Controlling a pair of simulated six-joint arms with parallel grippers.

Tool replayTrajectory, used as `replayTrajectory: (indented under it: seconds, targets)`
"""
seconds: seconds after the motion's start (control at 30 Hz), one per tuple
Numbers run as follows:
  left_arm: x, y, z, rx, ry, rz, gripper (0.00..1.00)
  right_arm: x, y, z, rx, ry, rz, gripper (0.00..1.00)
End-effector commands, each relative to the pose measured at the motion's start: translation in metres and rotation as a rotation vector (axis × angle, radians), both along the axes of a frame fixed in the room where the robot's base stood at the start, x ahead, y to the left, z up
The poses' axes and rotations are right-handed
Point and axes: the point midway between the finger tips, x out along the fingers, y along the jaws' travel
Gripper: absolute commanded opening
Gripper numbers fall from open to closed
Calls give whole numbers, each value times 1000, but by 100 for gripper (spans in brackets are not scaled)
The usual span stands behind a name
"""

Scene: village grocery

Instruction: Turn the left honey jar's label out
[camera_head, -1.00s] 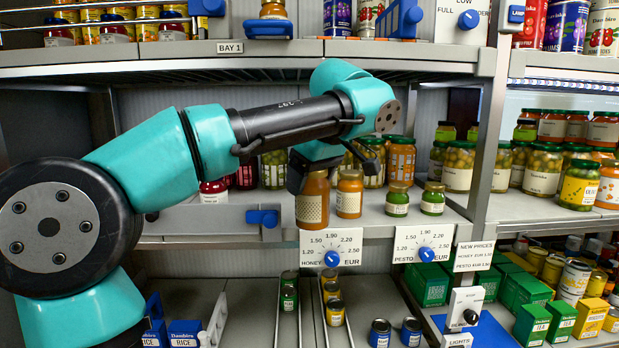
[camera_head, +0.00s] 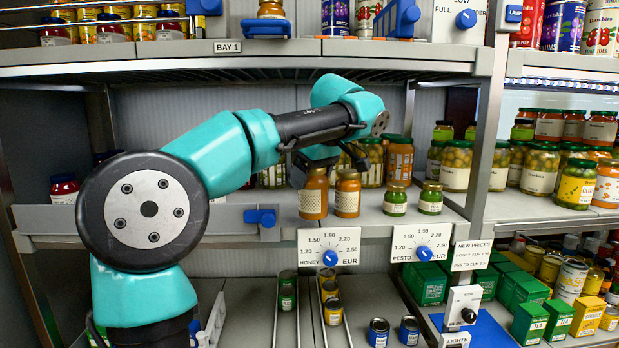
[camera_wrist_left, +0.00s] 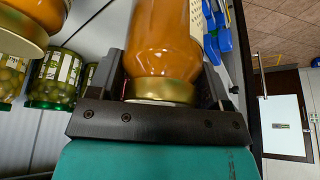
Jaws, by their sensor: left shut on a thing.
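The left honey jar (camera_head: 313,198) is orange with a gold lid and stands at the shelf's front, above the honey price dial (camera_head: 331,256). A pale patterned label shows on its front; I cannot read it. My left gripper (camera_head: 315,168) comes from above and is shut around the jar's lid end. My right gripper is not in view.
Two small green pesto jars (camera_head: 396,199) (camera_head: 431,198) stand further right on the shelf. Taller jars (camera_head: 398,160) stand behind the honey. The upper shelf edge (camera_head: 240,62) runs above my arm. A blue clip (camera_head: 262,217) sits on the front rail at left.

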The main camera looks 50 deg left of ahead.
Motion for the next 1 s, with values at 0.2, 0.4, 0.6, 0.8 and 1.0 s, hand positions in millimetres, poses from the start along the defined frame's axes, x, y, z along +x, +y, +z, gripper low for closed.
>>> replayTrajectory:
  seconds: [0.2,0.4,0.6,0.8,1.0]
  targets:
    - [32,46,-17,5,0,4,29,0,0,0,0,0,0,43]
    - [42,64,-25,9,-1,1,29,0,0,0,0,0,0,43]
    - [43,66,-25,9,-1,-1,29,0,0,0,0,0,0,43]
    - [43,65,-25,9,-1,1,29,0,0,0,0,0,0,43]
    - [43,65,-25,9,-2,56,29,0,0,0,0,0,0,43]
